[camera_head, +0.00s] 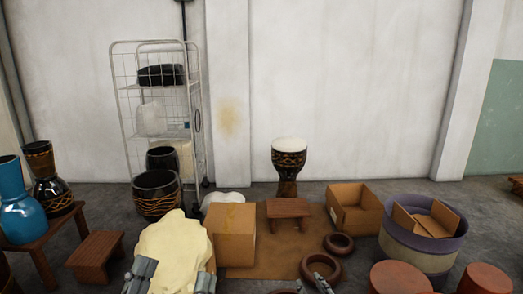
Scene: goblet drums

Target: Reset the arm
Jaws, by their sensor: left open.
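My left gripper (172,281) shows at the bottom edge, with its two grey fingers spread wide apart. It is over the near part of a cream draped sheet (175,245), and I see nothing held between the fingers. My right gripper (310,286) shows only in part at the bottom edge, near the dark rings; its jaw opening is cut off by the frame. A black goblet drum with a white head (289,160) stands upright by the back wall, apart from both grippers.
A cardboard box (234,236) stands right of the sheet. A small wooden stool (289,211), brown rings (338,244), an open box (354,208) and a purple-rimmed tub (387,241) lie further right. A wire rack (119,115) stands behind. Another stool (95,252) is left.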

